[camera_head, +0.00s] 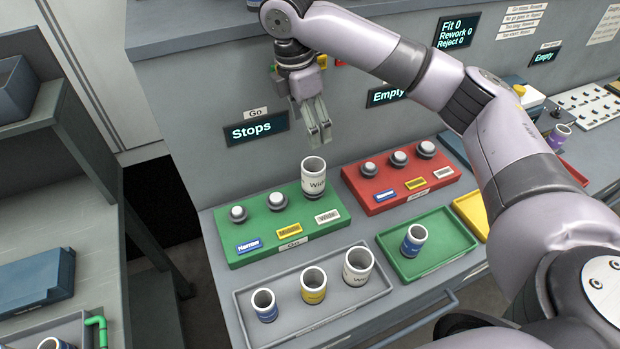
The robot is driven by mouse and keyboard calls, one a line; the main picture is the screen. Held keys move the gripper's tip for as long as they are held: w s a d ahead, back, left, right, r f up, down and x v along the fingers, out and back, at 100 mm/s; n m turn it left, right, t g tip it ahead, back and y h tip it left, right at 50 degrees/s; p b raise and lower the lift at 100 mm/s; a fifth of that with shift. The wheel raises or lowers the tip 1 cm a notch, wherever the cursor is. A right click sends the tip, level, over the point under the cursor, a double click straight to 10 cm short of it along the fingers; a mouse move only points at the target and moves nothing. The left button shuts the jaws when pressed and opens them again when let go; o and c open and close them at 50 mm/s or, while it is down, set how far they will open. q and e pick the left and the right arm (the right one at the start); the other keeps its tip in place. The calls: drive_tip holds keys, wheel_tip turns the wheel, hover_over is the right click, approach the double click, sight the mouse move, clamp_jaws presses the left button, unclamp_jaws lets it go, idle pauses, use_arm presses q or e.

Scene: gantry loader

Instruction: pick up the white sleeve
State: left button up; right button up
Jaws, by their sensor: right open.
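One white sleeve (314,180) stands upright on the far right post of the green Go block, above the "Wide" or "White" style label. A second white sleeve (358,268) stands in the grey tray at the front, at the right end of a row. My right gripper (320,132) points down, open and empty, above and just behind the sleeve on the green block, apart from it. My left gripper is not in view.
The green Go block (253,251) has two bare posts. A blue-banded sleeve (264,305) and a yellow sleeve (314,286) share the grey tray (246,325). A red block (362,202) and a green tray (462,240) holding a blue sleeve (414,240) lie to the right.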

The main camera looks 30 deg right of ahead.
sight(315, 159)
drive_tip(key=f, duration=0.3)
drive_tip(key=d+f+p, duration=0.1)
drive_tip(key=f, duration=0.3)
drive_tip(key=f+p, duration=0.1)
drive_tip(key=f, duration=0.2)
drive_tip(key=shift+s+d+f, duration=0.2)
drive_tip(key=shift+d+f, duration=0.1)
wheel_tip(315, 159, down, 5)
drive_tip(key=shift+s+f+p, duration=0.1)
drive_tip(key=shift+f+p, duration=0.05)
drive_tip(key=shift+p, duration=1)
drive_tip(key=shift+d+f, duration=0.1)
drive_tip(key=shift+f, duration=0.2)
drive_tip(key=shift+c, duration=0.3)
drive_tip(key=c, duration=1.5)
drive_tip(key=shift+r, duration=0.1)
drive_tip(key=shift+c, duration=0.3)
